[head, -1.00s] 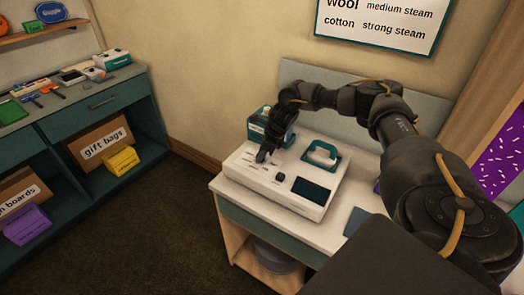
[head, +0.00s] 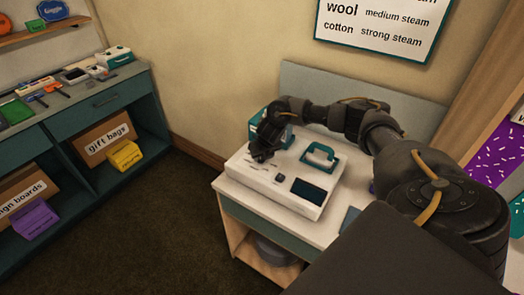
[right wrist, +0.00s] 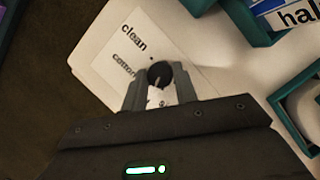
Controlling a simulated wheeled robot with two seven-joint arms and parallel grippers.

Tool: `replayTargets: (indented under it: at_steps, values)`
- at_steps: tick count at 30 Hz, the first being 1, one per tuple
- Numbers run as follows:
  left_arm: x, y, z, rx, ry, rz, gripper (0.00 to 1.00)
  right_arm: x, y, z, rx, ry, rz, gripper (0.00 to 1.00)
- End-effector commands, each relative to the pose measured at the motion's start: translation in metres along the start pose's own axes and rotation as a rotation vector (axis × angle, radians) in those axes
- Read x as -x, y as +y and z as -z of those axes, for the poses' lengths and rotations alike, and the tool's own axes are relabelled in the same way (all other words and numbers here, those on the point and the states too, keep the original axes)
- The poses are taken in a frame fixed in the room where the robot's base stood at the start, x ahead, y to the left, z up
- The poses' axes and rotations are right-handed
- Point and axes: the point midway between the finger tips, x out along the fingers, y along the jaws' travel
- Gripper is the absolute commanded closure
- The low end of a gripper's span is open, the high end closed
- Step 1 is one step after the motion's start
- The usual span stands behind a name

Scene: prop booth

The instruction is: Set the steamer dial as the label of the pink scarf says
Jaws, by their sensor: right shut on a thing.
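The white steamer (head: 312,211) stands on a small cabinet, with a teal handle, a dark panel and a small black knob on top. My right gripper (head: 262,153) is down at its back left part. In the right wrist view, my right gripper (right wrist: 159,88) is shut on the round black dial (right wrist: 160,72), which has a pale mark. Around the dial, a white label plate (right wrist: 142,36) reads "clean" and "cotton"; other print is hidden by the fingers. The pink scarf and its label are not in view. My left gripper is not in view.
A wall chart (head: 380,25) reads wool medium steam, cotton strong steam; its top row is cut off. A teal box (head: 257,128) stands behind the steamer. A shelf unit (head: 100,105) with boxes is at left. Purple patterned cloth (head: 492,160) hangs at right.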

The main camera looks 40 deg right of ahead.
Motion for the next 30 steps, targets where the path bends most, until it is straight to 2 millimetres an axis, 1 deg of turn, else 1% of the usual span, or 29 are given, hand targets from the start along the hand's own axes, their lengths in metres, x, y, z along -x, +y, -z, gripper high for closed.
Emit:
replayTargets:
  at_steps: [1,3,12,19,30]
  values:
    - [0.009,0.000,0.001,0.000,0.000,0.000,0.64,0.004,0.001,-0.003,-0.040,-0.002,0.015,0.94]
    - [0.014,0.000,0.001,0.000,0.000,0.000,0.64,0.004,0.001,-0.003,-0.093,-0.001,0.038,0.94]
    - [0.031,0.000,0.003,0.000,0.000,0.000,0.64,0.003,0.002,-0.003,-0.274,-0.003,0.112,0.94]
    - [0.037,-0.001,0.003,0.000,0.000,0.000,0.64,0.002,0.002,-0.003,-0.347,-0.004,0.142,0.94]
    - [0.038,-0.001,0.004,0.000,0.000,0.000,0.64,0.001,0.001,-0.003,-0.373,-0.005,0.154,0.94]
